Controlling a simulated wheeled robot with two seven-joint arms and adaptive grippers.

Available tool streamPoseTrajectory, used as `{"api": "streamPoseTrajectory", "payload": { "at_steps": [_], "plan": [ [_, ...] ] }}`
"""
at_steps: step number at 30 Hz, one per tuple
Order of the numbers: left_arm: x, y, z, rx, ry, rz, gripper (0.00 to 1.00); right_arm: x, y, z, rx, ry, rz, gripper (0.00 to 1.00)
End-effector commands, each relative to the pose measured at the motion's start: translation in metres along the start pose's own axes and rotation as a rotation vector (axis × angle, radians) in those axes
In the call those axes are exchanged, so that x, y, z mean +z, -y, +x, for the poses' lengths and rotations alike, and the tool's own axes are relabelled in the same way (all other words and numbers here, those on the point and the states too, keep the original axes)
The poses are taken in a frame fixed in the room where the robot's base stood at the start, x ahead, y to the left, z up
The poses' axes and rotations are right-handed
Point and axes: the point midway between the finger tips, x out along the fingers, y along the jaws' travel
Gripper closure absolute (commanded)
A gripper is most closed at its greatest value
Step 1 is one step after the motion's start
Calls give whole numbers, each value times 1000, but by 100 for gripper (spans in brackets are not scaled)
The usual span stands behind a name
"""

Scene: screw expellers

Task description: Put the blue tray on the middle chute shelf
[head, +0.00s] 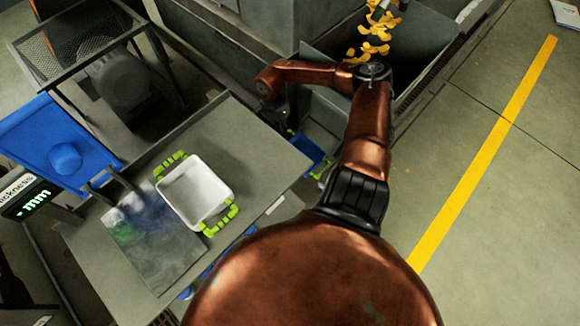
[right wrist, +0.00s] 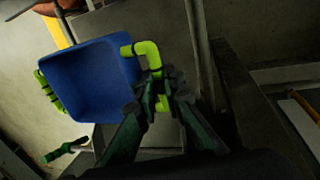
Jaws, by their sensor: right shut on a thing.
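The blue tray (head: 308,147) is largely hidden behind my right arm and beside the table's right edge in the head view. In the right wrist view the blue tray (right wrist: 92,80) is seen into its empty inside, tilted in the picture, with a green handle at each end. My right gripper (right wrist: 160,95) is shut on its right-hand green handle (right wrist: 148,55). The gripper also shows in the head view (head: 285,122), small and partly covered. I cannot pick out the middle chute shelf for certain. My left gripper is not in view.
A white tray (head: 200,190) with green handles stands on the grey table (head: 250,150), near a dark plate (head: 150,245) and a blue scale-like device (head: 55,145). In the wrist view another green handle (right wrist: 65,150) shows below the tray.

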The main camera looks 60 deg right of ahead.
Motion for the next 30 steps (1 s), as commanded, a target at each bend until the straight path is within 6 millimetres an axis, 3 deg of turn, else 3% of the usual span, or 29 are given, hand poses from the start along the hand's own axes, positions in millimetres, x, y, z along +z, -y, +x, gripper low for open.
{"api": "streamPoseTrajectory", "payload": {
  "at_steps": [1, 4, 13, 23, 30],
  "plan": [
    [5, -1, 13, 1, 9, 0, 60, -1, 3, 19, 5, -1, 1, 100],
    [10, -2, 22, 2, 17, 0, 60, -1, 5, 34, 3, -1, 1, 100],
    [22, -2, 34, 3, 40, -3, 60, 0, 10, 51, 8, -3, -5, 100],
    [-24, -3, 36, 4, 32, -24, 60, 0, 12, 53, 72, -4, -4, 100],
    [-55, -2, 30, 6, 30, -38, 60, 1, 20, 92, 80, -1, -1, 100]
  ]
}}
